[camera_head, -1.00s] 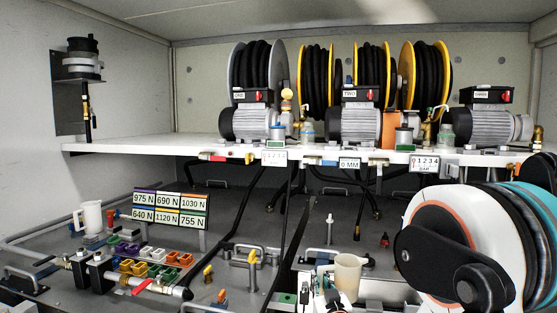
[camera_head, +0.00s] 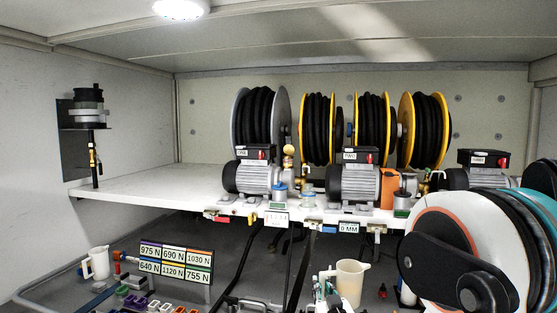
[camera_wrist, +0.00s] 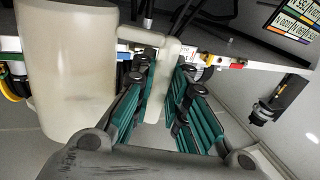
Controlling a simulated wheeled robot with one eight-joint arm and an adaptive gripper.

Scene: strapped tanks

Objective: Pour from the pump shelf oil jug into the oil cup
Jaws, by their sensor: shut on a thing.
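A cream, translucent jug (camera_head: 350,283) is in the lower middle of the head view, below the front edge of the white shelf. It fills the left of the wrist view (camera_wrist: 70,75), looking roughly upright. My gripper (camera_wrist: 160,85) is shut on its handle, with the green ribbed fingers on both sides. In the head view my gripper (camera_head: 324,288) shows partly, left of the jug. A small clear cup (camera_head: 308,200) stands on the shelf between two pumps; I cannot tell if it is the oil cup. The jug's contents are hidden.
The shelf (camera_head: 150,180) carries grey pumps (camera_head: 352,186) and hose reels (camera_head: 318,130) along its back. Cables hang below its edge. Another white jug (camera_head: 98,262) stands at lower left near a label board (camera_head: 175,262). The shelf's left part is mostly clear.

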